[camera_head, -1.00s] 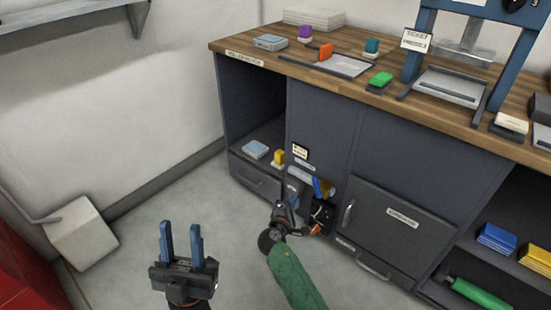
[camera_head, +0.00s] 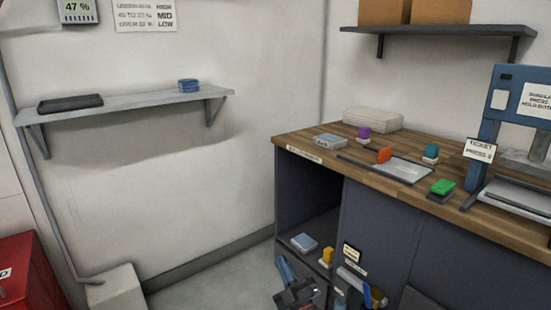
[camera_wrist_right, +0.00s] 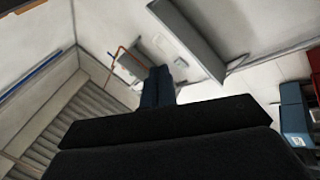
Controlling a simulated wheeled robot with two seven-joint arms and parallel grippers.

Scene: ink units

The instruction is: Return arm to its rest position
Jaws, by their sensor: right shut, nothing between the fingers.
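My right gripper (camera_head: 287,270) shows at the bottom edge of the head view, in front of the cabinet's left part. Only its blue finger end and part of its dark body are in the frame. It is shut with nothing held. In the right wrist view its dark blue fingers (camera_wrist_right: 160,86) lie close together, with a pale wall behind them. The rest of the right arm is below the head view. My left gripper cannot be made out in the head view.
The cabinet with a wooden worktop (camera_head: 310,141) stands on the right, carrying stamps, a tray (camera_head: 400,169) and a blue press (camera_head: 487,130). A grey shelf (camera_head: 140,103) hangs on the left wall. A red box (camera_head: 28,270) stands at lower left. Bare floor (camera_head: 215,290) lies between.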

